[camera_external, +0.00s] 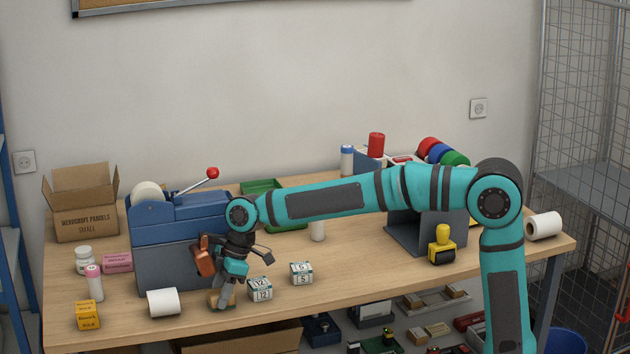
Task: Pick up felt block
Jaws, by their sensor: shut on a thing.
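My gripper (223,299) points down at the front of the wooden counter, in front of the blue machine. It is shut on a small tan-brown block, which I take to be the felt block (213,299). The fingers hide much of the block, and only its edges show beside them. It is at or just above the counter top; I cannot tell whether it touches.
Two white date cubes (260,289) (302,273) stand just right of my gripper. A white paper roll (164,303) lies to its left. The blue machine (175,262) stands close behind. A yellow stamp (442,245) stands farther right, with bare counter (365,272) between.

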